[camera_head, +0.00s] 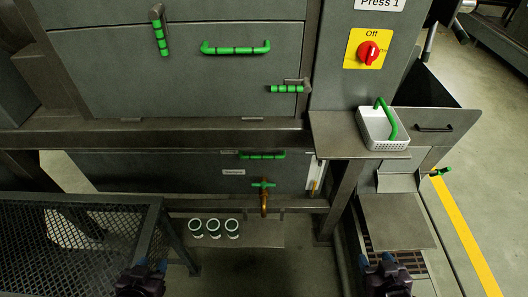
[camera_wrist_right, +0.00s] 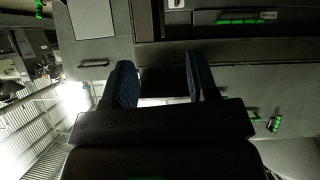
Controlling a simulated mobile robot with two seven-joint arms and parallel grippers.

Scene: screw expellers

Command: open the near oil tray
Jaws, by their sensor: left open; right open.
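The near oil tray (camera_head: 200,166) appears to be the dark grey front low under the press frame, with a green bar handle (camera_head: 262,155) at its top edge. It looks shut. A brass tap with a green lever (camera_head: 264,184) is in front of it. My left gripper (camera_head: 140,280) is at the bottom edge of the head view, left of the handle and apart from it. My right gripper (camera_head: 387,276) is at the bottom right, also apart. In the right wrist view its fingers (camera_wrist_right: 160,85) are spread and empty. A green handle (camera_wrist_right: 243,21) beside a small label shows beyond them.
A black mesh table (camera_head: 85,235) stands at the left. Several white-rimmed cups (camera_head: 213,228) stand on a low shelf below the tap. A white basket (camera_head: 375,131) sits on a ledge at the right. A metal plate (camera_head: 396,220) lies near my right gripper. Floor is open at far right.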

